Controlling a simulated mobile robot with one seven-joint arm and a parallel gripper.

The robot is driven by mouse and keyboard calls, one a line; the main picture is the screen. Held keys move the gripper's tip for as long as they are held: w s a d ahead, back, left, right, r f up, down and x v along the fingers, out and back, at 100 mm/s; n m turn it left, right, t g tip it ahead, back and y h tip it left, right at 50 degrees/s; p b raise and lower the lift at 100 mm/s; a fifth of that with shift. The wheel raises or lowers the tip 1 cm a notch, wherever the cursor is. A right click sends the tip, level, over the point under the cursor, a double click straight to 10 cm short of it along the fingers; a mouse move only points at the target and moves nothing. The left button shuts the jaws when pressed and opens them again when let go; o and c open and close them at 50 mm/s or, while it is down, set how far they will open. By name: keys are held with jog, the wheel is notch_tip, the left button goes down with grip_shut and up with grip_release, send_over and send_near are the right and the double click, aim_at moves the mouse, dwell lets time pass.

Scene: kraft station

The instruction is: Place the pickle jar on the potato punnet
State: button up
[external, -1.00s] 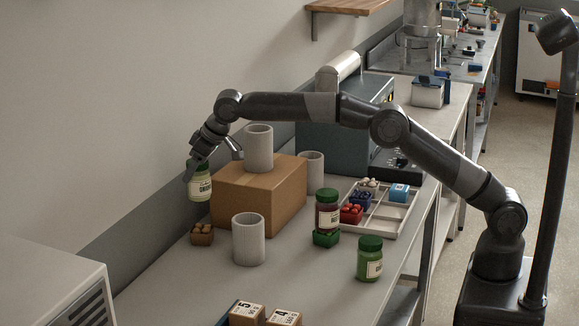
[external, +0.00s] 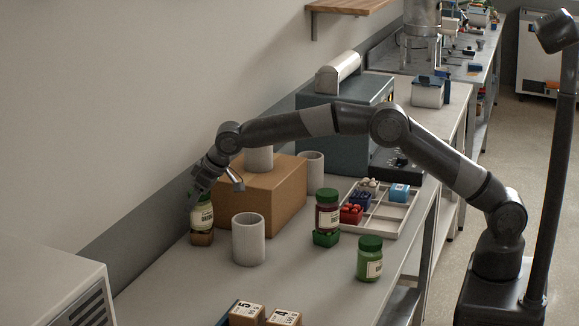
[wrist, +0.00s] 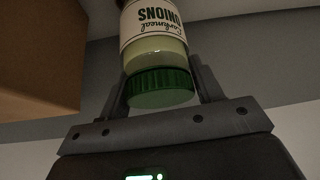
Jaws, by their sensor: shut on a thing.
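My gripper (external: 203,193) is shut on a pale jar with a dark green lid (external: 202,216). In the wrist view the jar (wrist: 152,32) shows upside down in the picture, its label reading "ONIONS", with the lid between the fingers. In the external view the jar is upright, directly over the brown potato punnet (external: 202,239) beside the cardboard box. Its base meets the punnet's top in the picture; I cannot tell whether it rests there. The jar hides most of the potatoes. Another green jar (external: 370,259) stands alone at the bench's right edge.
The cardboard box (external: 262,200) is close right of my gripper, with a grey cylinder on it. Another grey cylinder (external: 248,240) stands just right of the punnet. A red jar (external: 327,214) sits on a green punnet (external: 326,239). The wall is close on the left.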

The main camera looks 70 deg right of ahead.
jog(key=o, duration=1.3)
jog(key=shift+f, duration=0.1)
jog(key=shift+o, duration=0.2)
jog(key=shift+s+r, duration=0.1)
jog(key=shift+r, duration=0.3)
jog(key=v, duration=1.1)
jog(key=shift+s+r, duration=0.2)
jog(key=shift+r, duration=0.1)
jog(key=s+d+r, duration=0.5)
jog(key=s+d, duration=0.2)
jog(key=s, duration=0.5)
jog(key=s+d+r, duration=0.5)
jog(key=s+d, duration=0.2)
jog(key=s, duration=0.4)
jog(key=s+d+f, duration=0.2)
jog(key=s+f, duration=0.1)
jog(key=s, duration=0.6)
jog(key=s+d+f+m, duration=0.1)
jog(key=s+d+f, duration=0.2)
jog(key=s, duration=0.7)
jog(key=s+d+f, duration=0.2)
jog(key=s+f, duration=0.2)
jog(key=s, duration=0.5)
jog(key=shift+s+d+h, duration=0.25)
jog(key=shift+s+h, duration=0.15)
